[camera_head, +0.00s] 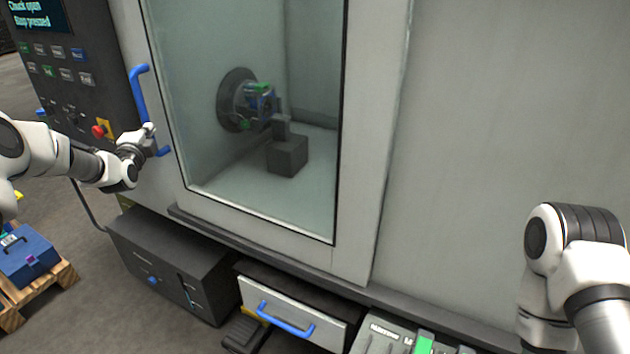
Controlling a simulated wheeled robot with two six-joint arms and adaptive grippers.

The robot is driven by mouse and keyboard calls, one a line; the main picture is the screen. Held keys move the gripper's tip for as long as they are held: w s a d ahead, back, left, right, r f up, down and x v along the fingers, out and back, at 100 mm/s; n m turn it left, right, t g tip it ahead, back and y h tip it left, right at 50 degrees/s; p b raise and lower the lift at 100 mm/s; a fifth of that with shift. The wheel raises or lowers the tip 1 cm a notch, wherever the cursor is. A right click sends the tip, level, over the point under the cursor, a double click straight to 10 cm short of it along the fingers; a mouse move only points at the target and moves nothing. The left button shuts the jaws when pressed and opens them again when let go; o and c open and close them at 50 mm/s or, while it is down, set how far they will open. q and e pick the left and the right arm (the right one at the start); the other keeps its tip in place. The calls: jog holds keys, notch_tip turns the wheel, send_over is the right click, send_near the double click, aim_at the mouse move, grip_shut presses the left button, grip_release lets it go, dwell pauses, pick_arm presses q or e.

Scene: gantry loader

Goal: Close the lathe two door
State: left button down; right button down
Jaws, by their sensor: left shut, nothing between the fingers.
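The lathe door (368,130) is a light grey panel with a large window. It stands across the machine's front, next to the dark control panel, and I see no open gap at its left edge. A blue vertical bar handle (139,95) is on the door's left side. My left gripper (152,142) is shut and empty at the lower part of this handle, close to or touching it. Through the window I see the chuck (238,100) and a dark block (287,155). My right arm shows at the right edge, but its gripper is out of view.
The control panel (75,100) has a red stop button (99,131) near my left arm. Below are a dark box (165,255), a drawer with a blue handle (285,320) and a foot pedal (245,332). A blue toolbox (28,258) sits on a pallet at left.

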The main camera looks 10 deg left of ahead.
pick_arm(q)
jog(key=shift+w+r, duration=0.2)
jog(key=shift+r, duration=0.15)
jog(key=shift+r, duration=0.1)
dwell(0.3)
